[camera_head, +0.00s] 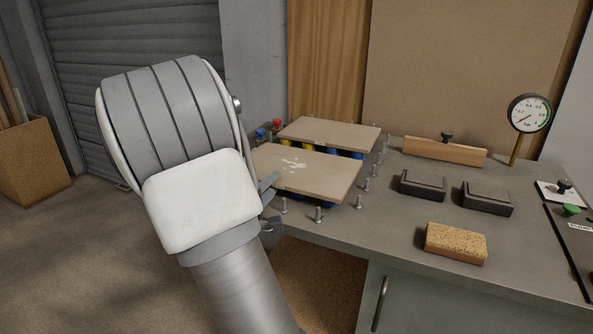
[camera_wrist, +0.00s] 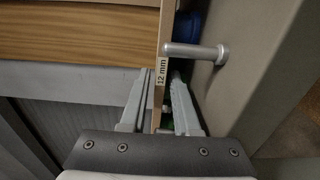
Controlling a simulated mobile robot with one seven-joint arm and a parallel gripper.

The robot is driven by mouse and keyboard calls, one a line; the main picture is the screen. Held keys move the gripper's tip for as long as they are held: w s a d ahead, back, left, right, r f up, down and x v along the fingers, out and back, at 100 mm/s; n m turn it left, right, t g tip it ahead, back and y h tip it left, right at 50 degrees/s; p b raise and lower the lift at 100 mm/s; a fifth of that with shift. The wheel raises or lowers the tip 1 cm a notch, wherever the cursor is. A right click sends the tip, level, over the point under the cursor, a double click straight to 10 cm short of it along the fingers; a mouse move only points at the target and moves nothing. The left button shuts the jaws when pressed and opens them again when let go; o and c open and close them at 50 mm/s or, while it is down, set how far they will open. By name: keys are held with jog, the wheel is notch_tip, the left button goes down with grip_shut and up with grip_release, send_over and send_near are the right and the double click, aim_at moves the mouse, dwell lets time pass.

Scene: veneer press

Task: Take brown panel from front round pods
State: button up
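The front brown panel (camera_head: 315,172) lies flat on blue pods (camera_head: 328,201), which are mostly hidden beneath it. It has pale marks on top. My gripper (camera_head: 270,184) is at its left front edge, partly hidden behind my arm. In the wrist view, the panel's edge (camera_wrist: 161,50), marked "12 mm", runs between the two fingers of my gripper (camera_wrist: 161,84). The fingers stand on either side of it with narrow gaps showing, so the gripper looks open around the edge.
A second brown panel (camera_head: 330,132) rests behind on yellow and blue supports. Metal pins (camera_head: 318,214) stand around the panels, and one pin (camera_wrist: 195,52) is close to my right finger. Dark blocks (camera_head: 423,184), a cork block (camera_head: 455,243) and a gauge (camera_head: 529,113) are to the right.

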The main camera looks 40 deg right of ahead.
grip_shut()
dwell(1.3)
